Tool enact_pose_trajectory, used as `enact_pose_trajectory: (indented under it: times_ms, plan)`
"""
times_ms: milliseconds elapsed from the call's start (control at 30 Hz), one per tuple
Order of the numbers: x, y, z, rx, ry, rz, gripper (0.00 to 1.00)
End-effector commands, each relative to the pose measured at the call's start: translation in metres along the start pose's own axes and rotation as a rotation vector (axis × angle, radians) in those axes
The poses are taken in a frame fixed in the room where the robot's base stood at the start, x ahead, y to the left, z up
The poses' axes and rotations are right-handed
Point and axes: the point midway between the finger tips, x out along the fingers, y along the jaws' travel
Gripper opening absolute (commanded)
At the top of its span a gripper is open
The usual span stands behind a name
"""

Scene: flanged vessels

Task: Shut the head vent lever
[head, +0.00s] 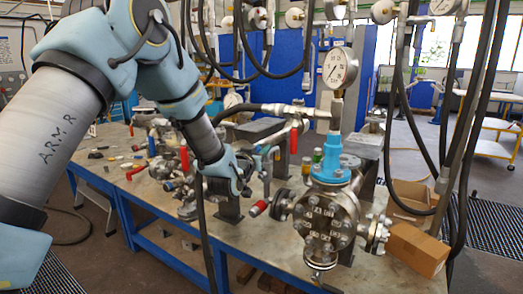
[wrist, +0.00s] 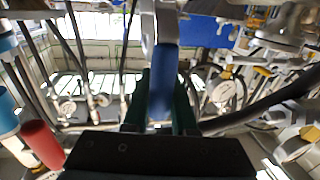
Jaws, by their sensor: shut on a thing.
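My gripper (wrist: 160,105) is shut on a blue lever handle (wrist: 164,82), which stands upright between its two dark green fingers in the wrist view. A pale metal part of the lever (wrist: 159,22) runs up from the blue grip. In the head view my gripper (head: 243,180) is at the bench, left of the flanged vessel (head: 328,222) with the turquoise neck (head: 335,168). There the fingertips and the held handle are small and mostly hidden. I cannot tell the lever's angle to its pipe.
A red handle (head: 258,208) sticks out between my gripper and the vessel; a red handle (wrist: 42,142) also shows at the wrist view's left. A pressure gauge (head: 340,68) stands above the vessel. Black hoses (head: 395,110) hang around. Cardboard boxes (head: 418,247) lie at right.

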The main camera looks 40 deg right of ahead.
Motion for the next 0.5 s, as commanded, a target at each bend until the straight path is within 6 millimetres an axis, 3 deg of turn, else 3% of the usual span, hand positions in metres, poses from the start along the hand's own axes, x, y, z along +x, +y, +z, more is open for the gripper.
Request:
enact_pose_trajectory:
  times_ms: [500]
  plan:
    - [0.0004,-0.0031,0.0012,-0.026,-0.004,-0.001,0.0]
